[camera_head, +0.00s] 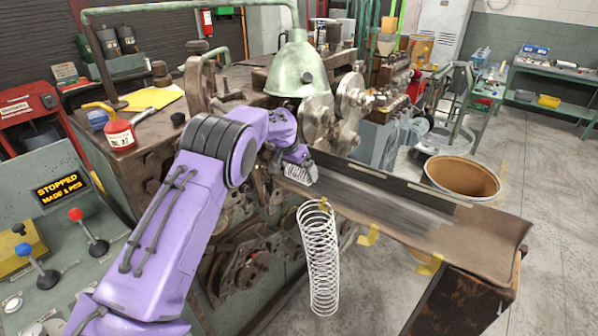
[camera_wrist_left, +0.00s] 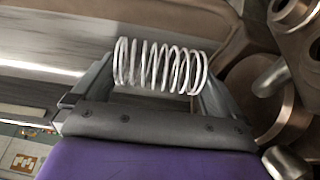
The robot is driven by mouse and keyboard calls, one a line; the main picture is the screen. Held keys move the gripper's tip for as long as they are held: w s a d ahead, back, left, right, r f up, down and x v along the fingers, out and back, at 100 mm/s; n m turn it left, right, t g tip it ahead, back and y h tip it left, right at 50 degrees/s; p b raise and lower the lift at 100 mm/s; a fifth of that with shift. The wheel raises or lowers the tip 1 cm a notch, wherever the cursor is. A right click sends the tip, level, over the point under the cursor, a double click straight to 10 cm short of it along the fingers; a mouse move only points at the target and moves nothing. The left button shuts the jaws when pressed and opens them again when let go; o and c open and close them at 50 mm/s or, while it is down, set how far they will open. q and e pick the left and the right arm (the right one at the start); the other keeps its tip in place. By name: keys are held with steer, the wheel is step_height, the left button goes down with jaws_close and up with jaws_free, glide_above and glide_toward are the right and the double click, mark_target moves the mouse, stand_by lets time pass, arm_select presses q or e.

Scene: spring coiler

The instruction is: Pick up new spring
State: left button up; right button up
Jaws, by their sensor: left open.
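A small new spring (camera_head: 301,174) of white wire lies at the machine end of the metal trough (camera_head: 400,208). In the left wrist view the spring (camera_wrist_left: 160,66) lies crosswise between the two fingers of my left gripper (camera_head: 297,162). The jaws are open around it; I cannot tell whether either finger touches its ends. The gripper partly hides the spring in the head view. My right gripper is not in view.
A long white spring (camera_head: 320,262) hangs from a yellow hook on the trough's near side. A green lamp shade (camera_head: 297,68) and coiler wheels (camera_head: 318,118) stand close behind the gripper. A brown drum (camera_head: 462,178) stands beyond the trough. A control panel (camera_head: 60,215) reads STOPPED.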

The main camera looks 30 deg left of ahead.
arm_select(q)
steer(key=shift+d, duration=0.2)
steer(key=c, duration=0.7)
steer(key=shift+o, duration=0.2)
steer(key=shift+a+r, duration=0.1)
